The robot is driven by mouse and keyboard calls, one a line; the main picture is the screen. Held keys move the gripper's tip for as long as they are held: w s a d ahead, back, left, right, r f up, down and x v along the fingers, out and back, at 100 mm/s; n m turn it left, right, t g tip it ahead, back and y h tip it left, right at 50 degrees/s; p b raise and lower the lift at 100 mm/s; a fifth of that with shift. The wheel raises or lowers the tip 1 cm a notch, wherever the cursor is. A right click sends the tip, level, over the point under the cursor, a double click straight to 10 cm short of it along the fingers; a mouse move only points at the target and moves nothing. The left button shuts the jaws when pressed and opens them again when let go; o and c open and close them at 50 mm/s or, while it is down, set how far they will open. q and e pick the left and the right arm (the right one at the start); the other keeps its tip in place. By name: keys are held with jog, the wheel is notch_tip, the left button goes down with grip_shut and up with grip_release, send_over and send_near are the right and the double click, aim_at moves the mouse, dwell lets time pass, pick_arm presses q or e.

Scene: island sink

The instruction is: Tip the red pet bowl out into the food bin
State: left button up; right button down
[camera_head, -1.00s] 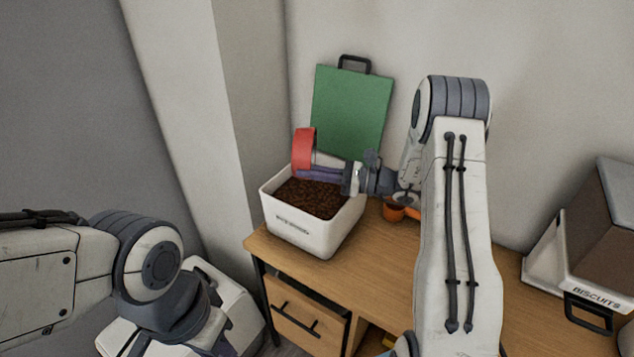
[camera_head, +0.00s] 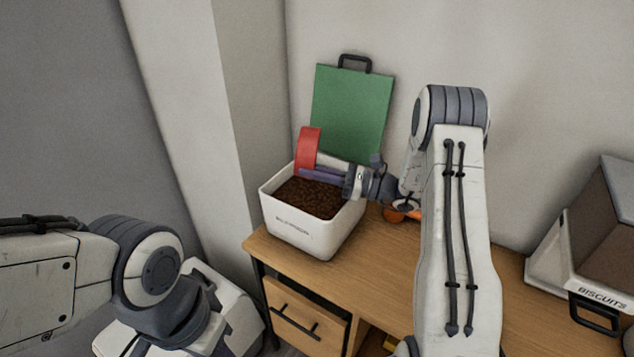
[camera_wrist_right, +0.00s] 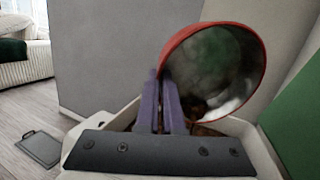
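The red pet bowl (camera_head: 308,149) is held on its side above the back of the white food bin (camera_head: 296,229). The bin holds brown kibble (camera_head: 308,197). My right gripper (camera_head: 308,172) comes in from the right, with its purple fingers at the bowl's wall. In the right wrist view the fingers (camera_wrist_right: 164,106) are close together at the left edge of the bowl (camera_wrist_right: 262,65), shut on its wall. The bowl's grey metal inside shows, with a brownish patch low in it that I cannot make out. My left gripper is out of view; only its arm shows at lower left.
A green board (camera_head: 352,108) with a black handle leans on the wall behind the bin. A small orange pot (camera_head: 393,214) stands right of the bin, partly hidden by my arm. A biscuits container (camera_head: 590,250) stands at the right. The wooden desk (camera_head: 376,262) is bare in front.

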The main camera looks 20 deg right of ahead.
jog(key=shift+s+d+r+t+y, duration=0.15)
jog(key=shift+d+r+t+y, duration=0.2)
jog(key=shift+r+t+y, duration=0.25)
dwell(0.7)
jog(key=shift+s+d+r+t+y, duration=0.1)
jog(key=shift+d+r+t+y, duration=0.1)
jog(key=shift+r+y, duration=0.4)
jog(key=shift+s+d+r+t+y, duration=0.15)
jog(key=shift+r+y, duration=0.15)
jog(key=shift+r, duration=0.6)
jog(key=r+t+y+b, duration=0.1)
jog(key=b, duration=0.9)
jog(key=d+r+m+t+y+b, duration=0.1)
jog(key=b, duration=1)
jog(key=shift+s+d+r+y, duration=0.1)
jog(key=shift+s+y, duration=0.1)
jog(key=shift+y, duration=0.1)
dwell(0.4)
dwell(2.4)
